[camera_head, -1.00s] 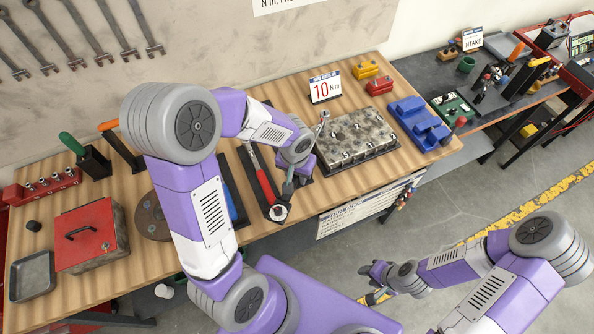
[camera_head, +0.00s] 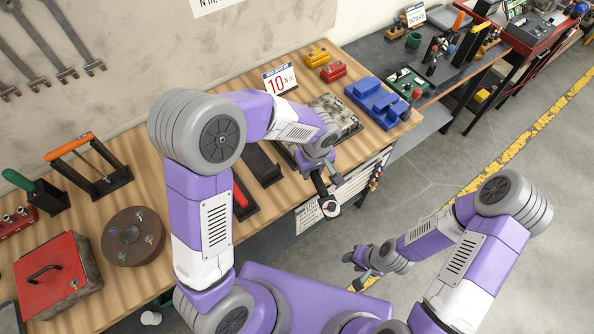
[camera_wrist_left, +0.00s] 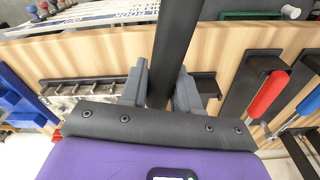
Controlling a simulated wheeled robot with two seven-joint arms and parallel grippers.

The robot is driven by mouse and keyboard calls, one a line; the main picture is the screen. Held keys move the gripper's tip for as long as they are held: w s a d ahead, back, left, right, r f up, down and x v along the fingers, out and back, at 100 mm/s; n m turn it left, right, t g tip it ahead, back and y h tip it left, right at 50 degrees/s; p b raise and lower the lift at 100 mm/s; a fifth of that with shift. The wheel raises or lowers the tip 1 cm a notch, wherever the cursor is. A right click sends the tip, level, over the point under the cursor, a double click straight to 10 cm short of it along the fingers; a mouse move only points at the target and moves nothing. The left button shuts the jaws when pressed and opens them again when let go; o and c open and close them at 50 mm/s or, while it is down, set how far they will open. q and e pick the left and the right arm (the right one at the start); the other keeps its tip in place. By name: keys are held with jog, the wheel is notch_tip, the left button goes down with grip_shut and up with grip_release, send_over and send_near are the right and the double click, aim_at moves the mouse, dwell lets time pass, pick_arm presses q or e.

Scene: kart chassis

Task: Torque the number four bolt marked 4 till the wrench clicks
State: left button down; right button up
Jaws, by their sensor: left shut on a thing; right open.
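My left gripper (camera_head: 322,168) is shut on the dark shaft of a wrench (camera_head: 329,206) with a round, pale-faced end. It holds the wrench in front of the table's front edge, near the engine block. In the left wrist view the dark shaft (camera_wrist_left: 174,50) stands between the fingers (camera_wrist_left: 160,90). The metal block (camera_head: 338,112) lies on a dark base on the table, partly hidden by my left arm; it also shows in the left wrist view (camera_wrist_left: 85,88). Its bolt numbers are too small to read. My right gripper (camera_head: 362,268) is open and empty over the floor.
A red-handled tool (camera_wrist_left: 268,95) lies in a tray beside an empty dark holder (camera_head: 262,164). A "10 N m" sign (camera_head: 280,82) stands behind the block. A red box (camera_head: 55,275) and round disc (camera_head: 133,235) are left.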

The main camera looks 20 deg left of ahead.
pick_arm(q)
jog(key=w+d+n+p, duration=0.1)
jog(key=w+d+n, duration=0.5)
jog(key=w, duration=0.4)
jog(key=shift+w+d, duration=0.2)
jog(key=shift+d, duration=0.6)
jog(key=shift+r, duration=0.1)
jog(key=shift+f+y, duration=0.2)
jog(key=shift+y, duration=0.1)
jog(key=shift+s+f+b, duration=0.1)
jog(key=shift+f+b, duration=0.45)
jog(key=shift+f, duration=0.3)
